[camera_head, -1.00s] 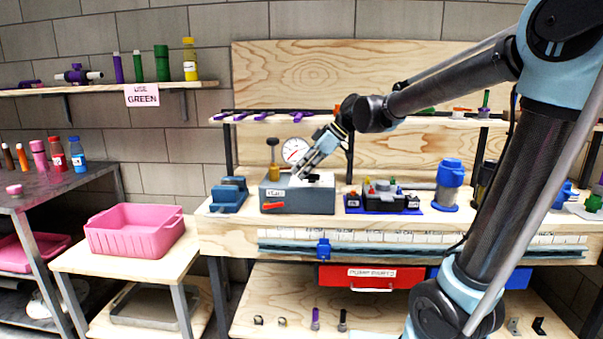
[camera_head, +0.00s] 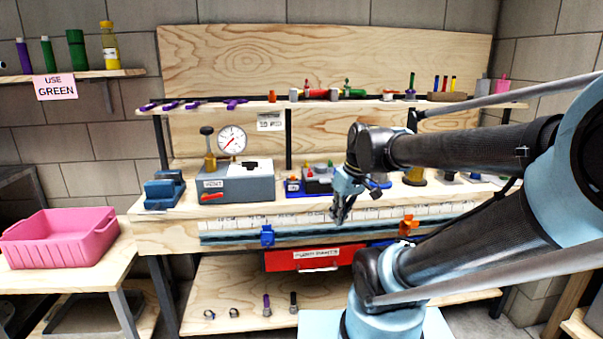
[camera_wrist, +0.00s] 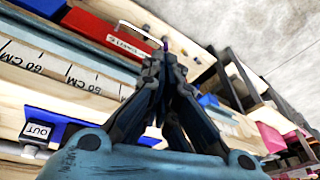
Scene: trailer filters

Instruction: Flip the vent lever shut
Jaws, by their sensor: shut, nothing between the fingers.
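The grey box (camera_head: 250,187) stands on the bench, with a white label (camera_head: 214,184) reading VENT, as far as I can make out. A small red lever (camera_head: 212,197) lies nearly level, slightly tilted, on its front face below the label. My gripper (camera_head: 338,217) is in front of the bench, right of the box and clear of the lever. Its fingers are together and empty, pointing down; they also show in the wrist view (camera_wrist: 160,65). The box and lever are not visible in the wrist view.
A round gauge (camera_head: 232,140) and a brass valve (camera_head: 209,150) stand at the box. A blue vise (camera_head: 164,190) is to its left, and a blue tray of parts (camera_head: 293,187) to its right. A ruler strip (camera_head: 300,223) runs along the bench front above a red drawer (camera_head: 315,259).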

